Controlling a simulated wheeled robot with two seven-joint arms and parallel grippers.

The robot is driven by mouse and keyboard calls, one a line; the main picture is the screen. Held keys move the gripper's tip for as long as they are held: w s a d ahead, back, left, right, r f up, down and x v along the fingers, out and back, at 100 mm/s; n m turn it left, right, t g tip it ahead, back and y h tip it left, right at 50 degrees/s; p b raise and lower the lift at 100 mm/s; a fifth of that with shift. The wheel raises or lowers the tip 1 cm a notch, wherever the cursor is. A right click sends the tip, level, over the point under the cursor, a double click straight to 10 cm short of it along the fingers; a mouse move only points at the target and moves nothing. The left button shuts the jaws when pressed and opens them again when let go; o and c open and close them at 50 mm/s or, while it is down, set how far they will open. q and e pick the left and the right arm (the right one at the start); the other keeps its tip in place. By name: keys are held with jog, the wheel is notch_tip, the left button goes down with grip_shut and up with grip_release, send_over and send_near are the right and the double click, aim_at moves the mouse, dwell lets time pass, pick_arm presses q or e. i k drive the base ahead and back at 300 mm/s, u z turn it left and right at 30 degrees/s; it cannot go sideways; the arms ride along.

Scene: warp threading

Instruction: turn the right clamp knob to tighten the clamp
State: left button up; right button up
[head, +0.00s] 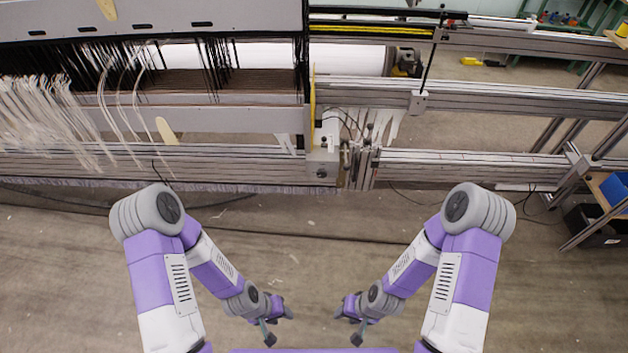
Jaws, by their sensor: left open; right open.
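My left gripper (280,327) and my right gripper (347,327) are low in the middle of the head view, facing each other across a gap of floor. Both are open, with nothing between their fingers. Both are well apart from the machine. A grey block (323,166) with a small dark round part sits on the machine's front rail, left of a cluster of metal parts (361,160). A small grey bracket (418,102) sits on the rail further right. I cannot tell which part is the right clamp knob; it is too small to make out.
The weaving machine's long metal rails (490,165) cross the view ahead of me. White and black threads (45,115) hang at the left. A blue bin (614,190) stands on a shelf at the far right. The concrete floor (300,235) between my arms and the machine is mostly clear.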

aim_at(321, 173)
jog(key=u, duration=0.6)
jog(key=i, duration=1.45)
jog(key=z, duration=0.25)
